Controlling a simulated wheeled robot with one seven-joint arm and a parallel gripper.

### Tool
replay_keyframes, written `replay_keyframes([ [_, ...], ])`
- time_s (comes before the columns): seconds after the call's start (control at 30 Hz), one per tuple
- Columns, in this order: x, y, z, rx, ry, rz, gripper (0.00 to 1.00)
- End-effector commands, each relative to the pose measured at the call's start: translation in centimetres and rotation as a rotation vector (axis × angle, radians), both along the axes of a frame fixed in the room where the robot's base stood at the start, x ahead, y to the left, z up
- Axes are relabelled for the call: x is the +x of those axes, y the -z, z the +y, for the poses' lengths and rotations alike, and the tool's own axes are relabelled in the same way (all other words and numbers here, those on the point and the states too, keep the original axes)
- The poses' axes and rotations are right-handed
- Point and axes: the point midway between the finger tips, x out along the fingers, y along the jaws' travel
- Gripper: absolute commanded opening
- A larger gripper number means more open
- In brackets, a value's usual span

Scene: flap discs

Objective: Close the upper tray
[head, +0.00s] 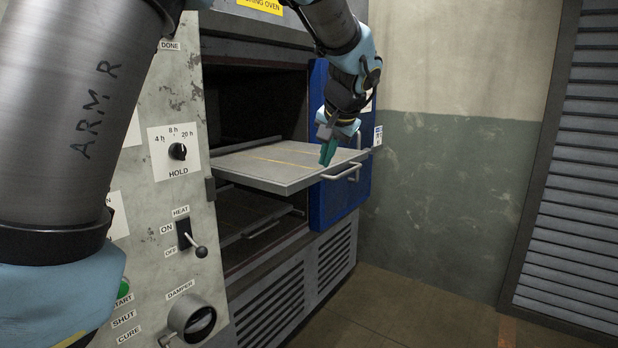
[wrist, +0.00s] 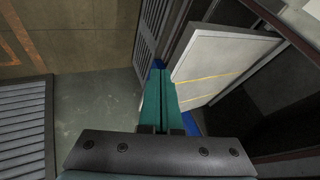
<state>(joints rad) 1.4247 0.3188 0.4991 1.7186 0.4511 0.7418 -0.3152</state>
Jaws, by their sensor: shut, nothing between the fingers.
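The upper tray (head: 262,165) is a flat grey slab with a yellow line across it. It sticks out of the dark oven opening, with a bar handle (head: 342,172) on its front edge. The tray (wrist: 212,55) also shows in the wrist view, right of the fingers. My gripper (head: 327,153) has green fingers, shut and empty, pointing down near the tray's front edge by the handle. I cannot tell whether they touch it. In the wrist view my gripper (wrist: 158,88) hides part of the tray's edge. A lower tray (head: 250,224) lies inside the oven.
A blue door panel (head: 322,205) stands open at the oven's right. The control panel (head: 165,225) with a hold knob (head: 177,151), heat lever (head: 190,238) and damper (head: 192,318) is at left. Floor (head: 420,310) right of the oven is clear, up to a louvred shutter (head: 580,170).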

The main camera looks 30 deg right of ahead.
Motion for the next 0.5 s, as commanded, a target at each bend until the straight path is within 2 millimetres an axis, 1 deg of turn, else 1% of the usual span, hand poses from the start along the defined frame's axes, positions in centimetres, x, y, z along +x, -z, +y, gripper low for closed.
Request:
replay_keyframes([
  [0.07, -0.3, -0.3, -0.7, 0.0, 0.01, -0.011, 0.0],
  [0.17, 0.1, 0.1, -1.0, 0.002, 0.012, -0.014, 0.0],
  [0.27, 1.0, 1.2, -1.0, 0.004, 0.01, -0.012, 0.0],
  [0.5, 3.9, 5.0, -1.4, 0.005, 0.01, -0.012, 0.0],
])
